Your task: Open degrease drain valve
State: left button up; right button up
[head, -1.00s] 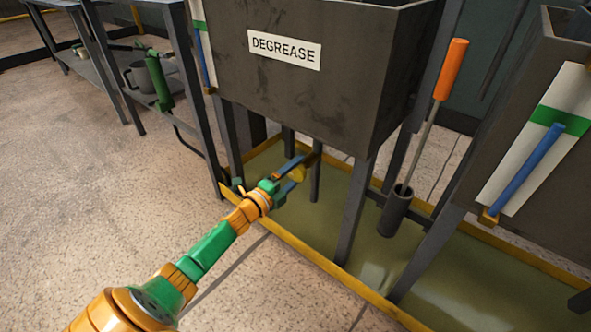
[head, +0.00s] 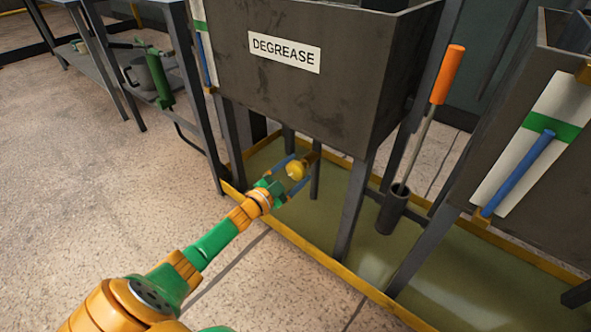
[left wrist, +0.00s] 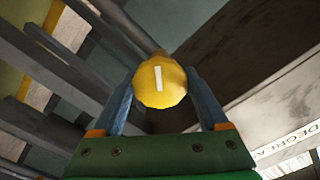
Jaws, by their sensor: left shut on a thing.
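The dark tank labelled DEGREASE (head: 330,95) stands on legs in the middle of the head view. Its drain valve has a yellow round knob (head: 296,171) low under the tank. In the left wrist view the knob (left wrist: 160,84) faces me and carries a white bar mark, which looks close to upright in the picture. My left gripper (head: 290,173) reaches under the tank, its two blue fingers on either side of the knob, shut on it. The fingers (left wrist: 164,88) also flank the knob in the left wrist view. My right gripper is not in view.
A yellow-rimmed drip tray (head: 330,262) lies under the tanks. An orange-handled tool (head: 447,75) stands in a dark holder (head: 391,211) right of the tank. Tank legs (head: 352,212) stand close to the knob. Open floor lies at front left.

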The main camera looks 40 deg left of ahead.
aim_at(293, 173)
pick_arm(q)
jog(key=shift+n, duration=1.2)
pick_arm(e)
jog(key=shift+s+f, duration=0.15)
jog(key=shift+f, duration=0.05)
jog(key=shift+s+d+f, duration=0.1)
pick_arm(q)
jog(key=o, duration=1.3)
jog(key=shift+c, duration=0.2)
jog(key=shift+s, duration=0.1)
jog(key=s+p, duration=0.1)
jog(key=s, duration=0.1)
jog(key=s+p, duration=0.1)
jog(key=s, duration=0.1)
jog(key=s+p, duration=0.1)
jog(key=s, duration=0.1)
jog(key=shift+a+r, duration=0.1)
jog(key=shift+a, duration=0.15)
jog(key=shift+s, duration=0.45)
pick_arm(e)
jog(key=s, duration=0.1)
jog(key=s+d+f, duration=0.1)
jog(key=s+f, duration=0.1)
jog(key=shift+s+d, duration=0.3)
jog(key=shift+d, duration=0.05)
